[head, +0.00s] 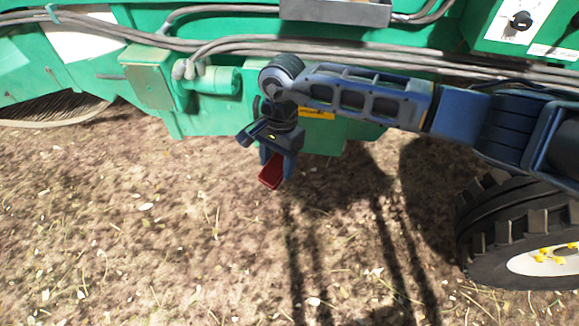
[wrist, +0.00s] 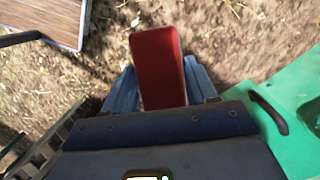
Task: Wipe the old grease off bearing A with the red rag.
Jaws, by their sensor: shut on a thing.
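My gripper (head: 275,164) is shut on the red rag (head: 271,177), which sticks out below the fingertips in the head view. In the wrist view the rag (wrist: 158,68) is a flat red piece between the blue fingers (wrist: 160,88). It hangs over bare ground and touches nothing but my gripper. I cannot pick out bearing A in either view. A green cylindrical housing (head: 213,79) on the machine's side lies left of and above my gripper, but I see no label on it.
The green machine body (head: 225,122) runs along the back, with grey cables (head: 330,53) across it. A large black tyre (head: 480,232) stands at the right. A brown panel (wrist: 48,14) shows at the wrist view's upper left. The dry ground (head: 130,235) in front is open.

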